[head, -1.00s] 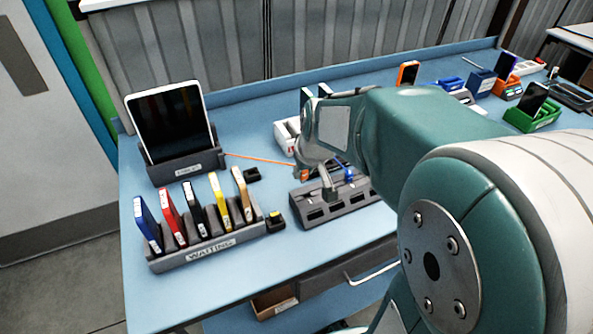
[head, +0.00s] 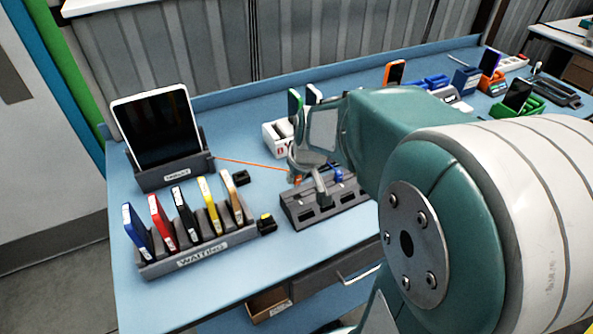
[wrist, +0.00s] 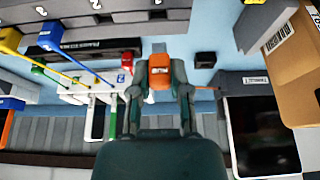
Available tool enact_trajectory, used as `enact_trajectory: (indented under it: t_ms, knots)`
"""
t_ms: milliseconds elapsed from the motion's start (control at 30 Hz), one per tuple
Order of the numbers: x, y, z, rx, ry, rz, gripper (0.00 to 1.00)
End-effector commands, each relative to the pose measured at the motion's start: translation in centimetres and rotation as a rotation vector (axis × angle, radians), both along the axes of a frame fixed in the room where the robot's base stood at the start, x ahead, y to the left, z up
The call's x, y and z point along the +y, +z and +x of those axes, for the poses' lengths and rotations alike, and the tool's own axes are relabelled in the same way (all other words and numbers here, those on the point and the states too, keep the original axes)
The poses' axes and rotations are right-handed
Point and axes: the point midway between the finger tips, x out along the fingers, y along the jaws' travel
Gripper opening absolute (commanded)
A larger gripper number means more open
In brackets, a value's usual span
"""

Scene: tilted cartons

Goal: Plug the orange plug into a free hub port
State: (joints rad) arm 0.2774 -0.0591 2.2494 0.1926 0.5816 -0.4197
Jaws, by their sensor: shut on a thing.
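My gripper (head: 310,190) is shut on the orange plug (wrist: 160,70), which shows between its two fingers in the wrist view. In the head view the plug (head: 297,180) is a small orange patch beside the fingers, with a thin orange cable (head: 250,163) running left to the tablet stand. The dark grey hub (head: 300,216) lies on the blue bench under and beside my gripper. It shows left of the plug in the wrist view (wrist: 118,44). A blue plug (head: 337,175) is at the hub. My arm hides part of the hub, and plug-to-port contact cannot be told.
A tablet (head: 158,128) leans in its stand on the left. A WAITING rack (head: 190,261) holds several coloured devices. A white holder (head: 275,138) is behind the hub. A cardboard carton (wrist: 292,65) is at the wrist view's right.

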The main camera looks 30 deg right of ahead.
Motion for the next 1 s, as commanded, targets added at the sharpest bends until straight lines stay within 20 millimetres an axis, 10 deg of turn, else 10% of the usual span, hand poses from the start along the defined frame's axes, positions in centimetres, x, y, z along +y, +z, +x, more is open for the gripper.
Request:
enact_trajectory:
  t_ms: [1000]
  knots:
    - [0.0, -3.6, 0.0, -0.001, -0.001, -0.001, 0.00]
